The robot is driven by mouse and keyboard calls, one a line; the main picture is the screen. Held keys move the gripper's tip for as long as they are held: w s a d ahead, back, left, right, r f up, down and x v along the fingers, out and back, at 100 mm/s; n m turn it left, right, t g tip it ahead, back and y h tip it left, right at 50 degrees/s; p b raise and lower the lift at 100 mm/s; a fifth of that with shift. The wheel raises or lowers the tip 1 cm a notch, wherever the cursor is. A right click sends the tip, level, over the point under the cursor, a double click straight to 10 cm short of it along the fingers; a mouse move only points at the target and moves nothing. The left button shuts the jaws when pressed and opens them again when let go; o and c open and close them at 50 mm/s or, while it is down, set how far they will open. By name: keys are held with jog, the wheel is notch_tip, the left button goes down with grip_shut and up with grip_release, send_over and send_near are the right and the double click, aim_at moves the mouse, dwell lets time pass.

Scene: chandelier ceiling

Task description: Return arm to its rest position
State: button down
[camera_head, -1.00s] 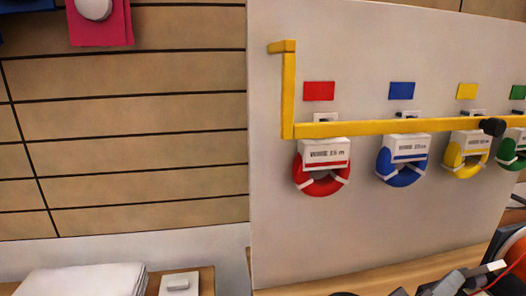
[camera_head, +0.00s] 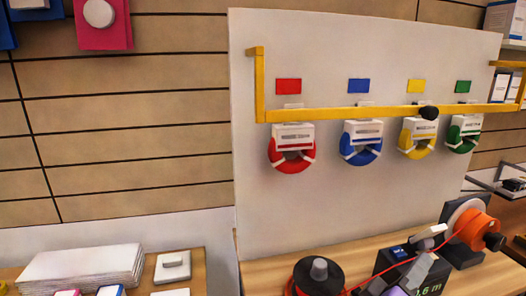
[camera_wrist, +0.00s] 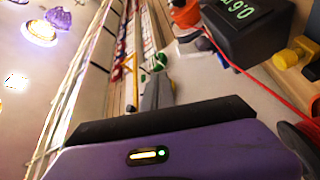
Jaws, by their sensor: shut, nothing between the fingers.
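My gripper (camera_wrist: 157,82) shows in the wrist view as grey fingers, shut and empty, rising past a black bar on a purple hand with a small lit indicator. In the head view my gripper (camera_head: 422,262) is low right, above the bench by a dark box with a green "0.6 m" display (camera_head: 432,290). The display box also shows at the top of the wrist view (camera_wrist: 245,22). How far my gripper stands from the box cannot be told.
An orange reel (camera_head: 472,230) with red wire stands on the wooden bench (camera_head: 345,255); a black round spool (camera_head: 318,277) is left of it. A yellow rail (camera_head: 340,114) crosses the white panel above red, blue, yellow and green coils. White sheets (camera_head: 80,265) lie left.

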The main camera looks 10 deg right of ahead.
jog(key=w+a+f+n+t+y, duration=0.4)
jog(key=w+a+t+y, duration=0.1)
jog(key=a+t+y, duration=0.2)
jog(key=s+a+f+n+t+y, duration=0.1)
jog(key=s+a+f+t+y, duration=0.1)
jog(key=s+a+f+y, duration=0.5)
jog(key=s+f+m+g+y, duration=0.1)
jog(key=s+f+m, duration=0.1)
jog(key=s, duration=1.1)
jog(key=s+f+m+g+y, duration=0.2)
jog(key=s+f+m, duration=0.1)
jog(key=s, duration=1)
jog(key=shift+s+f+m+y+p, duration=0.3)
jog(key=shift+s+f, duration=0.05)
jog(key=shift+s, duration=0.05)
